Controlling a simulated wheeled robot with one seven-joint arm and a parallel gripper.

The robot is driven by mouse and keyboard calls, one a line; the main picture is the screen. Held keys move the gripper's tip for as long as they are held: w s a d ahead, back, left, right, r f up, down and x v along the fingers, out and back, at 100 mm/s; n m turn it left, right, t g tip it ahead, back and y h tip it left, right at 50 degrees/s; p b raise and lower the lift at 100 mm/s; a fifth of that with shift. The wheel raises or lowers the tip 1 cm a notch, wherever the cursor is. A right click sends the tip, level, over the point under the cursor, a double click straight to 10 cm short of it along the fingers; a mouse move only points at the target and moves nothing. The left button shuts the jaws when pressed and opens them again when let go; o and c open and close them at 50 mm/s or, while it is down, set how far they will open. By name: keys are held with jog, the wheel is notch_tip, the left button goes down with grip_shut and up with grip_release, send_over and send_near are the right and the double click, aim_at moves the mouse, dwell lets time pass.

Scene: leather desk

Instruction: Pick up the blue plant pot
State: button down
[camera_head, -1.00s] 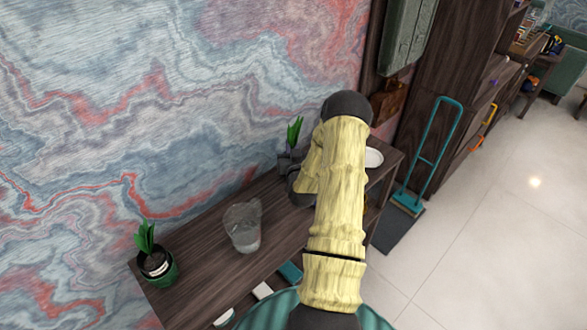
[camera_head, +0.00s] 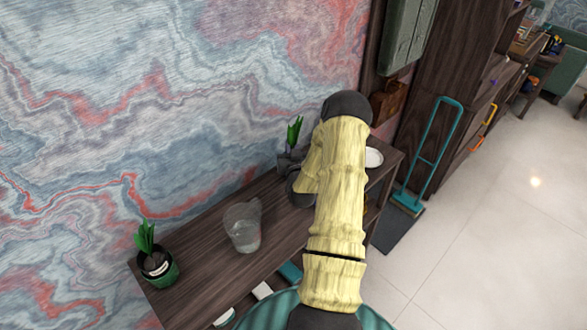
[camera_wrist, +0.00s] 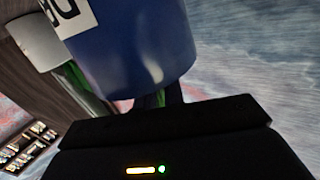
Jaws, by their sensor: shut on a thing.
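The blue plant pot (camera_wrist: 130,50) fills the upper middle of the wrist view, with a white label on its side and some green leaves at its lower edge. It looks tilted in that view. In the head view its green leaves (camera_head: 294,130) stick up by the wall, and my arm and gripper hide most of the pot. My gripper (camera_head: 289,160) is shut on the pot at the back of the desk. Its dark body (camera_wrist: 165,125) spans the bottom of the wrist view. I cannot tell whether the pot is clear of the desk.
A dark wooden desk (camera_head: 205,245) runs along the patterned wall. A green potted plant (camera_head: 157,267) stands at its left end and a clear glass jug (camera_head: 243,228) in the middle. A white dish (camera_head: 373,158) is at the right end. Open floor lies to the right.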

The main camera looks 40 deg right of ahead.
jog(key=shift+r, duration=0.2)
dwell(0.3)
notch_tip(320, 180, up, 10)
jog(key=shift+f+b, duration=0.15)
jog(key=shift+b, duration=0.5)
dwell(0.4)
